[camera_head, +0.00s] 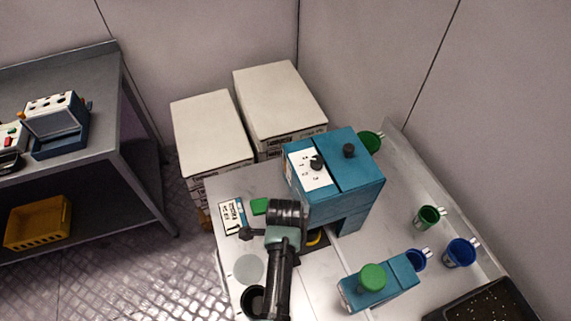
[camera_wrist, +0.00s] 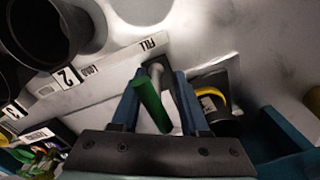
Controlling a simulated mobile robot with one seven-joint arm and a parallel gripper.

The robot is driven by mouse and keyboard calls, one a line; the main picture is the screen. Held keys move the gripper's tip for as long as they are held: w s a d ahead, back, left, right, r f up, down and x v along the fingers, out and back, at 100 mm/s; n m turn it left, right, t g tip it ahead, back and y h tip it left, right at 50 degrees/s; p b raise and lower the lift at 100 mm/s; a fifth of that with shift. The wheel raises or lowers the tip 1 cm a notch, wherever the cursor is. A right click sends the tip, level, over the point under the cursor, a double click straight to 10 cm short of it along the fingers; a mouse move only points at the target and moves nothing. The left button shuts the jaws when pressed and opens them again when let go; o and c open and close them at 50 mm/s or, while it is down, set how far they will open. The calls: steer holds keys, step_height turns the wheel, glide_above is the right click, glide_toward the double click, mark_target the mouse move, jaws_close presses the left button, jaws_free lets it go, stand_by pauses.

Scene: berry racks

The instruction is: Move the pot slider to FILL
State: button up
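In the wrist view a green handle (camera_wrist: 151,104) on a grey stem lies between the two blue fingers of my gripper (camera_wrist: 160,76). I take it for the pot slider's handle. The fingers stand apart on both sides of it, with a gap visible. A pale strip (camera_wrist: 118,62) carries the labels FILL (camera_wrist: 153,43) and LOAD (camera_wrist: 90,71). The handle is to the right of LOAD and just below FILL in the picture. In the head view my arm hides the slider and my fingertips.
Black pots (camera_wrist: 38,30) stand left of the strip, and a dark opening with a yellow arc (camera_wrist: 212,93) is to the right. In the head view a blue machine (camera_head: 350,185) with black knobs stands behind my wrist. A blue block with a green knob (camera_head: 372,277) is at right.

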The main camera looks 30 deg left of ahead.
stand_by(0.5)
step_height(320, 180, up, 13)
steer(key=shift+f+b, duration=0.1)
steer(key=shift+b, duration=0.45)
stand_by(0.4)
